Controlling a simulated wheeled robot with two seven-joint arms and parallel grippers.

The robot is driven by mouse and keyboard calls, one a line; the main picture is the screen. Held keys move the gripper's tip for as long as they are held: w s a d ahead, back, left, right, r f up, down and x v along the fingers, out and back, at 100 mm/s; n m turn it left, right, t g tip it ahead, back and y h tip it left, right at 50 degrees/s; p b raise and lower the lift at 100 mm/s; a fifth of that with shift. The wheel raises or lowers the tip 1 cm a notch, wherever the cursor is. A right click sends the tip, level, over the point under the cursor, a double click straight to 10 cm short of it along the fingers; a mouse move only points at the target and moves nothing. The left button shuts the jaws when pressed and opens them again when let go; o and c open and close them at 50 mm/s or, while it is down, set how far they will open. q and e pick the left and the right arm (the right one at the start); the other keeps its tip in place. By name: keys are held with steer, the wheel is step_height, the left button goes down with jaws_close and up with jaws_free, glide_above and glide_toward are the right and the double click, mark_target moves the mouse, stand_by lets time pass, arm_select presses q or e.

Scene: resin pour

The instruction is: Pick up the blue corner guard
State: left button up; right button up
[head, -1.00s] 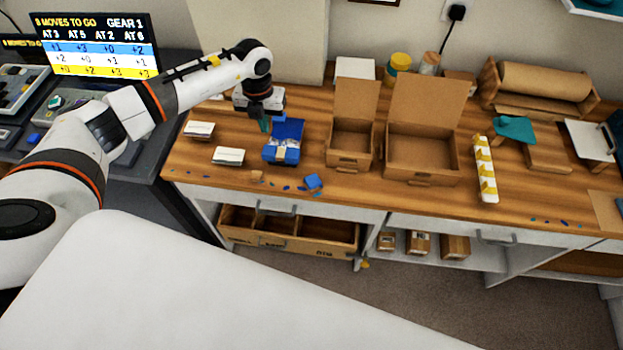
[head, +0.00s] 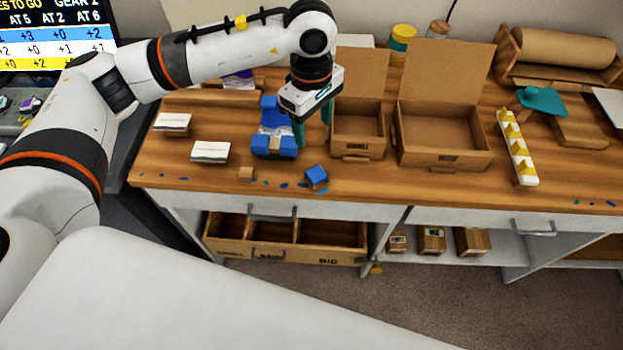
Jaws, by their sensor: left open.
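A small blue block-like piece (head: 316,176), which looks like the blue corner guard, lies near the front edge of the wooden bench. My left gripper (head: 313,124) points down behind and above it, with its two teal fingers apart and nothing between them. The guard is not touched by the fingers. My right gripper is out of view.
The small cardboard box (head: 358,143) and a larger one (head: 443,150) stand open to the right. Two card stacks (head: 210,152) (head: 172,123) lie to the left. A yellow-and-white strip (head: 517,148) lies farther right.

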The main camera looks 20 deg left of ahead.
arm_select(q)
steer(key=m, duration=0.3)
glide_above(315, 172)
steer(key=shift+m, duration=0.3)
step_height(315, 172, down, 7)
steer(key=shift+a+r, duration=0.1)
step_height(315, 172, down, 5)
steer(key=shift+r+p, duration=0.1)
steer(key=shift+p, duration=0.9)
steer(key=shift+f, duration=0.45)
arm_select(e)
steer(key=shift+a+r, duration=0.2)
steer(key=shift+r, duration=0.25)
arm_select(q)
steer(key=shift+c, duration=0.2)
steer(key=c, duration=1)
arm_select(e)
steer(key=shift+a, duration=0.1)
arm_select(q)
steer(key=shift+r, duration=0.1)
